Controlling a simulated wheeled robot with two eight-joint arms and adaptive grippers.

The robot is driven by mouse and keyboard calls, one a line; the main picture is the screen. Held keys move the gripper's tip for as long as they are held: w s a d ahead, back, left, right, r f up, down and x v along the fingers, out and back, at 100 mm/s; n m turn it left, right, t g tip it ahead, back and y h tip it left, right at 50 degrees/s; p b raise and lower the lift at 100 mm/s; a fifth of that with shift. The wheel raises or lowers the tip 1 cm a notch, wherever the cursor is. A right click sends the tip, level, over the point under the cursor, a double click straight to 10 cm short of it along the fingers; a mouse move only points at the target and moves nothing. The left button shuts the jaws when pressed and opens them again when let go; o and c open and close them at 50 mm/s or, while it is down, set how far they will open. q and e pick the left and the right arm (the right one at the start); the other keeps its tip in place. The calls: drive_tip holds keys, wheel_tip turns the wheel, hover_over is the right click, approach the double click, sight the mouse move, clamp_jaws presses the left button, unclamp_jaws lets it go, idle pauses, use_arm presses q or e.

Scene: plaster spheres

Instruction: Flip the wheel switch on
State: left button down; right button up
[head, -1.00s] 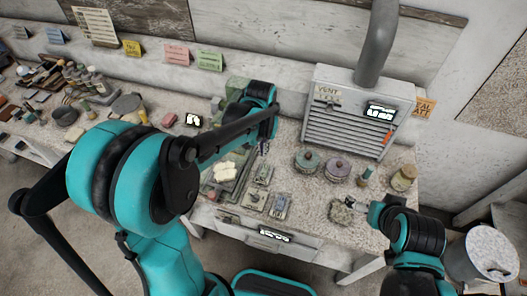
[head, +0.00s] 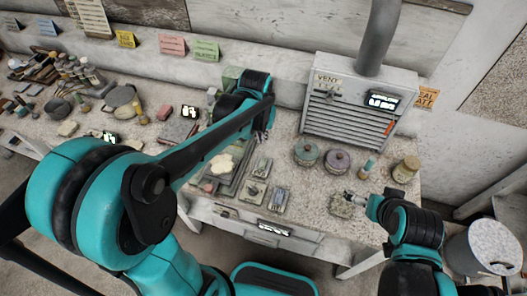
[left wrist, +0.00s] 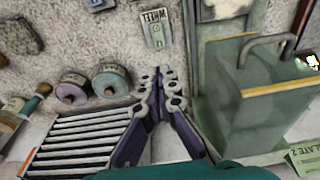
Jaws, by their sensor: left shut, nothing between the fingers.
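A small grey plate with an upside-down label that seems to read WHEEL (left wrist: 155,28) lies on the speckled bench in the left wrist view. It is probably the farthest of the small switch plates (head: 262,167) in the head view. Whether its switch is up or down is too small to tell. My left gripper (head: 260,136) hangs over the bench beyond that plate. In the left wrist view its fingers (left wrist: 160,76) are together and empty, apart from the plate. My right gripper (head: 354,197) is beside a rough grey lump (head: 341,208); its fingers are too small to judge.
A green box-like machine (left wrist: 250,100) with a bent pipe stands close beside my left fingers. The slatted vent box (head: 357,108) stands at the back. Teal (head: 306,152) and purple (head: 337,160) jars sit before it. Two more switch plates (head: 254,190) (head: 278,200) lie nearer the front edge.

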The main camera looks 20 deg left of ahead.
sight(263, 162)
use_arm(q)
drive_tip(key=f+b, duration=0.1)
drive_tip(key=f, duration=0.3)
drive_tip(key=w+f+b, duration=0.1)
drive_tip(key=f+b, duration=0.1)
drive_tip(key=f, duration=0.3)
drive_tip(key=w+f+b, duration=0.1)
drive_tip(key=f+b, duration=0.1)
drive_tip(key=f, duration=0.2)
drive_tip(key=shift+w+f, duration=0.25)
drive_tip(key=shift+f, duration=0.1)
drive_tip(key=shift+w+f+g+b, duration=0.3)
drive_tip(key=shift+f+g, duration=0.1)
drive_tip(key=shift+g, duration=0.2)
drive_tip(key=shift+s, duration=0.2)
drive_tip(key=shift+s+r, duration=0.2)
drive_tip(key=shift+s, duration=0.5)
